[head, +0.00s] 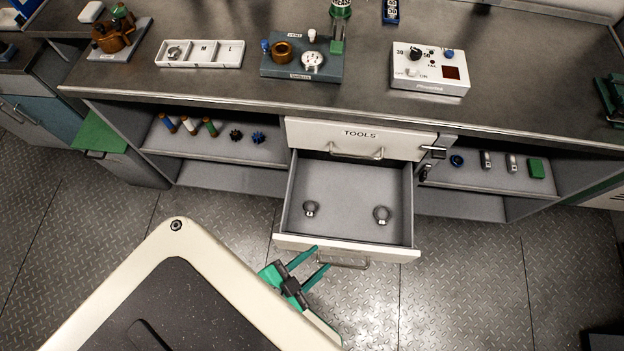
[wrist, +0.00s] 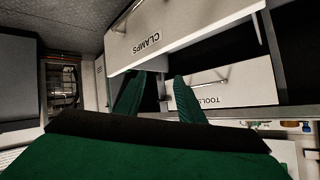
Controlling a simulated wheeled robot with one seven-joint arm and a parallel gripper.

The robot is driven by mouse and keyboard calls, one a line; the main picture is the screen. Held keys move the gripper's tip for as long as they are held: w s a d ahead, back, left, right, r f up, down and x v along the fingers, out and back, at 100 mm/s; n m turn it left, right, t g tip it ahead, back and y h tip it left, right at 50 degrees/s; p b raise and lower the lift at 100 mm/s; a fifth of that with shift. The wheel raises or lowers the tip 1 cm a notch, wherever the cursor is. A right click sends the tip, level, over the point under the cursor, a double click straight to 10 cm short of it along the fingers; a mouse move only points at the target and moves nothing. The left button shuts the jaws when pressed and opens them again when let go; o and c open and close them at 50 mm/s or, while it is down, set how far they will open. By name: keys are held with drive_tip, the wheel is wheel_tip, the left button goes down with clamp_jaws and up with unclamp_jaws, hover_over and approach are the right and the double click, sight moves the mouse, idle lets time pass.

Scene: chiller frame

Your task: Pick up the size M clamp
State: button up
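The open drawer (head: 350,180) below the counter holds two silver ring-shaped clamps. The smaller clamp (head: 311,208) lies at the left and the larger clamp (head: 381,214) at the right. I cannot read a size on either. A white tray (head: 200,64) on the counter has compartments; M and L are readable. A third clamp (head: 175,52) sits in its left compartment; M and L look empty. My gripper (head: 321,257) is open and empty, low by the drawer's front left. In the wrist view its green fingers (wrist: 160,76) are apart, near the CLAMPS drawer front (wrist: 185,32). No clamp shows there.
The shut TOOLS drawer (head: 360,136) is directly above the open one. Shelves on both sides hold small parts. A blue-grey fixture (head: 270,70) and a white control box (head: 430,82) stand on the counter.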

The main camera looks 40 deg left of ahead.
drive_tip(key=a, duration=0.2)
drive_tip(key=w+a+f+m+g, duration=0.1)
drive_tip(key=a, duration=0.1)
drive_tip(key=w+a+f+m, duration=0.1)
drive_tip(key=a, duration=0.1)
drive_tip(key=shift+w+a+f+g, duration=0.25)
drive_tip(key=shift+a+g, duration=0.05)
drive_tip(key=shift+g, duration=0.1)
drive_tip(key=m+g+y, duration=0.1)
drive_tip(key=m+g, duration=0.4)
drive_tip(key=g, duration=0.5)
hover_over(310, 213)
wheel_tip(310, 213, down, 5)
wheel_tip(310, 213, down, 11)
drive_tip(key=shift+r, duration=0.1)
clamp_jaws()
